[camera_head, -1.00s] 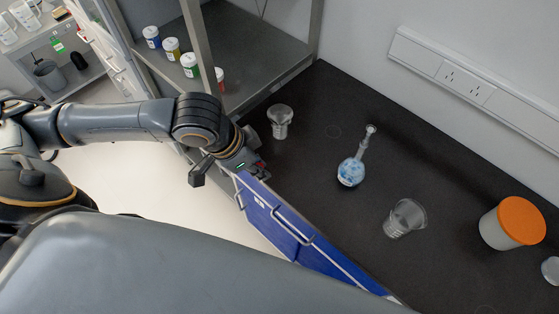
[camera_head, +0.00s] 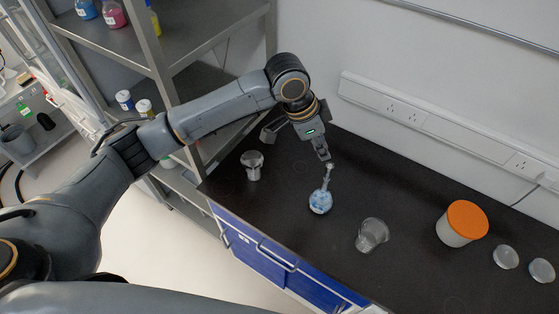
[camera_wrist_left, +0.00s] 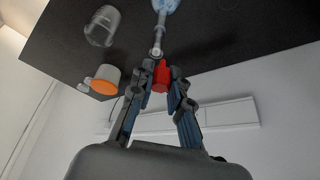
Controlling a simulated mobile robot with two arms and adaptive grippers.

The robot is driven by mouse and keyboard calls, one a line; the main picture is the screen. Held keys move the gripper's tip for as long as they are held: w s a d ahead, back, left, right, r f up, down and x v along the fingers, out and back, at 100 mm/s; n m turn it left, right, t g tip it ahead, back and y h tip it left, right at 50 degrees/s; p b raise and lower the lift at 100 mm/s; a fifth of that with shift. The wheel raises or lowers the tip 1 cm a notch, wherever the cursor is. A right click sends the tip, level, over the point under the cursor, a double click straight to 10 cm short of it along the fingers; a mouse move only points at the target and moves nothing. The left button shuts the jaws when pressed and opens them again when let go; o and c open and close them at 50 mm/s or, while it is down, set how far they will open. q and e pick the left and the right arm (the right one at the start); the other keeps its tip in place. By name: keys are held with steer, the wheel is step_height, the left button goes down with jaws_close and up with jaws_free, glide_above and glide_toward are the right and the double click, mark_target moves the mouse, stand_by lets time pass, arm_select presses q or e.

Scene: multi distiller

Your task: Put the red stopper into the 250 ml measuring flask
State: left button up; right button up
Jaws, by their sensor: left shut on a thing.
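The measuring flask (camera_head: 320,202) stands upright on the black bench, with a round bulb of blue-white contents and a slim neck. Its neck and mouth also show in the left wrist view (camera_wrist_left: 158,42). My left gripper (camera_head: 324,156) hangs just above and beside the flask's mouth. In the left wrist view, its fingers (camera_wrist_left: 163,82) are shut on the red stopper (camera_wrist_left: 162,74). The stopper is right by the flask's mouth; I cannot tell whether they touch. The stopper is hidden by the fingers in the head view. My right gripper is not in view.
A glass vessel (camera_head: 253,164) stands left of the flask and a beaker (camera_head: 372,234) to its right. Farther right are an orange-lidded white jar (camera_head: 460,224) and two small clear dishes (camera_head: 506,256). A metal shelf (camera_head: 215,95) stands left. Wall sockets (camera_head: 425,115) line the back.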

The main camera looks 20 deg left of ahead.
arm_select(q)
steer(key=shift+m, duration=0.5)
steer(key=d+f+b, duration=0.2)
steer(key=b, duration=0.1)
steer(key=d+f+b, duration=0.1)
steer(key=b, duration=0.1)
steer(key=shift+w+f, duration=0.15)
steer(key=shift+w, duration=0.15)
stand_by(0.5)
steer(key=shift+p, duration=0.9)
stand_by(0.9)
steer(key=shift+f, duration=0.55)
stand_by(0.6)
steer(key=o, duration=0.8)
